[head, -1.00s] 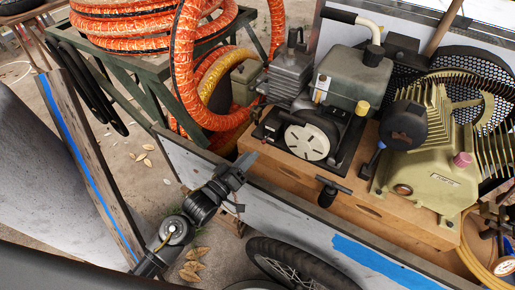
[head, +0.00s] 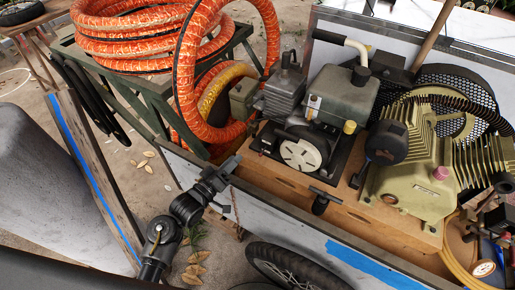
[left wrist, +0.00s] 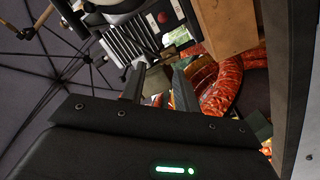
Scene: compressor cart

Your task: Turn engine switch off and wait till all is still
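The engine (head: 328,95) is a grey-green block with a round white-and-black starter cover (head: 303,150), mounted on the wooden deck of the cart. I cannot make out its switch for certain in the head view. My left gripper (head: 229,170) is over the cart's near side wall, to the left of the engine and apart from it. In the left wrist view its two fingers (left wrist: 158,88) stand apart with nothing between them. Beyond them show finned grey metal (left wrist: 128,45) and a small red spot, too small to identify. My right gripper is not in view.
The yellow-green compressor (head: 415,170) stands right of the engine. Coiled orange hose (head: 140,40) lies on a green stand at the back left, with one loop hanging near the engine.

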